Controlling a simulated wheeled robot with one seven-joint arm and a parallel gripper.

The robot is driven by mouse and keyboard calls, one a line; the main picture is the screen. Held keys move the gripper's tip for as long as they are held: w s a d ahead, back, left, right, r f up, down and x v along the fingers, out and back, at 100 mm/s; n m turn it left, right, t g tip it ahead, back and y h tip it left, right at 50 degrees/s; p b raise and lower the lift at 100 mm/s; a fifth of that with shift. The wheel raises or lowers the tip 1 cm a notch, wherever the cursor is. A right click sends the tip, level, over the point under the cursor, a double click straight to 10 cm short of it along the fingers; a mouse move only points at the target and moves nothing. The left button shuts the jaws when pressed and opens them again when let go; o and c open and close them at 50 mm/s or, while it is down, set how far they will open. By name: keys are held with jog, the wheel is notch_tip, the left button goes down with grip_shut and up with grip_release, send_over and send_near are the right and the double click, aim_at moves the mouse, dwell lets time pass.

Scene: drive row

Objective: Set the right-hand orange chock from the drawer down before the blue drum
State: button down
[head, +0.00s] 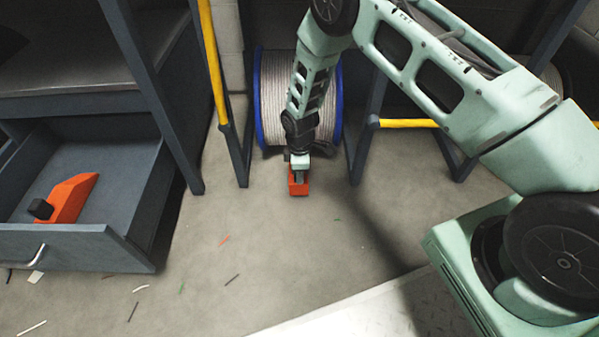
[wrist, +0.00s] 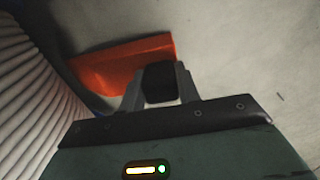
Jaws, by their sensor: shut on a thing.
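The blue drum (head: 257,100) has blue rims and pale cable wound on it. It stands between dark frames at the back, and its wound cable (wrist: 30,90) fills the left of the wrist view. My gripper (head: 299,178) reaches down in front of the drum. It is shut on the black knob (wrist: 159,82) of an orange chock (head: 298,188), which also shows in the wrist view (wrist: 105,63). The chock is at or close to the floor; I cannot tell if it touches. Another orange chock (head: 72,198) with a black knob lies in the open drawer (head: 110,195).
The open drawer juts out at the left below a dark bench. Yellow rails (head: 213,65) and dark frame posts (head: 357,140) flank the drum. Small scraps (head: 140,288) litter the floor at front left. The middle floor is mostly clear.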

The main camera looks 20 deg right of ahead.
jog(key=shift+w+d+f+b, duration=0.15)
jog(key=shift+w+d+b, duration=0.05)
jog(key=shift+w, duration=0.35)
jog(key=shift+w+d+f+b, duration=0.1)
jog(key=shift+w+d+b, duration=0.1)
jog(key=shift+w, duration=0.3)
jog(key=shift+f+b, duration=0.5)
jog(key=shift+b, duration=0.05)
jog(key=shift+f, duration=0.1)
jog(key=c, duration=1)
grip_release()
